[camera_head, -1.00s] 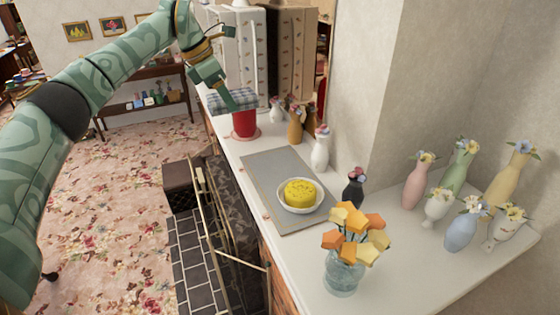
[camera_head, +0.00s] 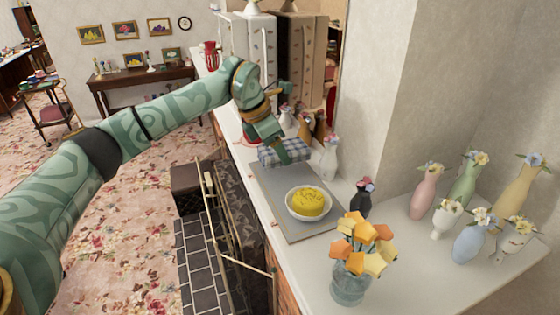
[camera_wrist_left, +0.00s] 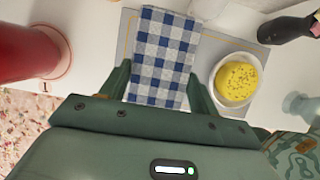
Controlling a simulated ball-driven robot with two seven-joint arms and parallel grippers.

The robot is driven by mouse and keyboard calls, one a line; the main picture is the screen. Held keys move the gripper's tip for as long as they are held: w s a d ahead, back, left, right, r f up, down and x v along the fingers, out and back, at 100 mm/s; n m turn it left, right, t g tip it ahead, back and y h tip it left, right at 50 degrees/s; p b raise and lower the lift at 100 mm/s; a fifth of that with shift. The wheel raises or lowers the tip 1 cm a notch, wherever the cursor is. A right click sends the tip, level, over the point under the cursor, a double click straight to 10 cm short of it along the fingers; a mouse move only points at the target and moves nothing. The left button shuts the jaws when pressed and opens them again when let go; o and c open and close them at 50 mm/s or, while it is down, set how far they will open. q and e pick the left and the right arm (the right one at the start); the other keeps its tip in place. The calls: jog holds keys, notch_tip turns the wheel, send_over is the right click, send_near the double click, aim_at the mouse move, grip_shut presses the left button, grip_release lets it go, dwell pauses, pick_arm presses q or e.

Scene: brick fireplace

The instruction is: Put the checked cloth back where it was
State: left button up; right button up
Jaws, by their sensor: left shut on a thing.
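The blue-and-white checked cloth (camera_head: 283,155) is in my left gripper (camera_head: 277,142), above the far end of the grey mat (camera_head: 262,183). In the left wrist view the cloth (camera_wrist_left: 160,50) lies between the two fingers of the gripper (camera_wrist_left: 158,88), over the mat's edge. I cannot tell whether the cloth touches the mat. The red canister (camera_wrist_left: 30,52) stands at the left in the wrist view; in the head view my arm mostly hides it. My right gripper is not in view.
A white bowl with a yellow item (camera_head: 308,201) sits on the mat, close to the cloth. A white vase (camera_head: 329,160), a dark vase (camera_head: 361,198) and a glass vase of orange flowers (camera_head: 350,281) stand along the shelf. Several pastel vases stand at the right.

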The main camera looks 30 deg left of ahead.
aim_at(279, 160)
pick_arm(q)
jog(key=f, duration=0.1)
jog(key=d+f+p, duration=0.1)
jog(key=f, duration=0.1)
jog(key=shift+s+f, duration=0.15)
jog(key=shift+f, duration=0.45)
jog(key=o, duration=0.9)
jog(key=shift+a, duration=0.1)
jog(key=shift+a+r, duration=0.1)
jog(key=shift+r, duration=0.3)
jog(key=b+v, duration=0.1)
jog(key=v, duration=1)
jog(key=shift+s+r, duration=0.1)
jog(key=shift+r, duration=0.05)
